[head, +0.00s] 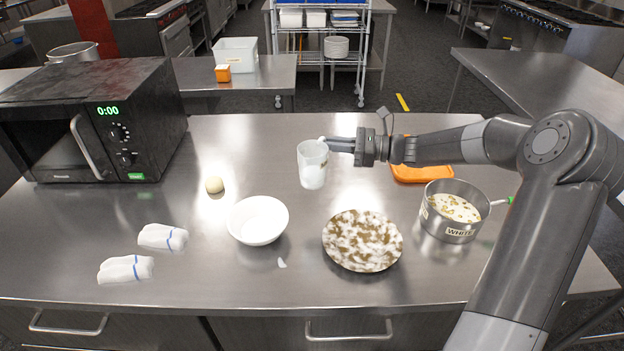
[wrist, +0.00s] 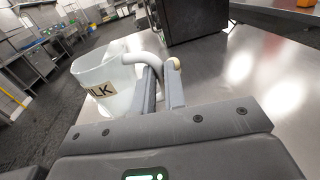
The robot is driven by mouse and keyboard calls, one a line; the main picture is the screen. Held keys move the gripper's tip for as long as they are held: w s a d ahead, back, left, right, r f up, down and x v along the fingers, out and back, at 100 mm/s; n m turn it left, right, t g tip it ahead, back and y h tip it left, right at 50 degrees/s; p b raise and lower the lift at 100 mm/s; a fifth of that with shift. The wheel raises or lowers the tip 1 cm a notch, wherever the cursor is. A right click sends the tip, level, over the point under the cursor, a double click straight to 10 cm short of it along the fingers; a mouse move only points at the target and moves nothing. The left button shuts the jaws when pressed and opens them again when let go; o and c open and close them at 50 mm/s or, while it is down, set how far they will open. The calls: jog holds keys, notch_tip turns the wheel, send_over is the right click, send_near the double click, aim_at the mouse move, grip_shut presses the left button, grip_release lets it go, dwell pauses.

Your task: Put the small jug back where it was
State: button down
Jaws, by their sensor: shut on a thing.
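The small jug (head: 312,168) is translucent white and looks upright in the middle of the head view. In the wrist view the jug (wrist: 108,88) shows a label ending in "LK" and its handle toward my fingers. My gripper (head: 330,144) comes in from the right and is shut on the jug's handle. In the wrist view the fingers of my gripper (wrist: 160,72) close around the lower part of the handle. I cannot tell whether the jug's base touches the steel counter (head: 240,140).
A white bowl (head: 258,220), a brown-and-white plate (head: 362,240), a pot labelled "WHITE" (head: 453,229) and an orange tray (head: 422,176) stand nearby. A microwave (head: 100,120), a pale ball (head: 214,184) and folded towels (head: 163,237) are to the left. Counter behind the jug is clear.

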jog(key=w+d+r+m+t+h, duration=0.35)
jog(key=w+d+t, duration=0.25)
jog(key=w+d, duration=0.5)
jog(key=shift+m+y, duration=0.45)
jog(key=shift+w+a+f, duration=0.5)
jog(key=shift+a+f, duration=1)
jog(key=shift+f, duration=1.2)
jog(key=shift+w+a+f, duration=0.5)
jog(key=shift+a+f, duration=1)
jog(key=shift+f, duration=1.2)
jog(key=shift+w+a+f, duration=0.5)
jog(key=shift+a+f, duration=1)
jog(key=shift+f, duration=1.2)
jog(key=shift+f, duration=0.15)
jog(key=c, duration=1.5)
grip_release()
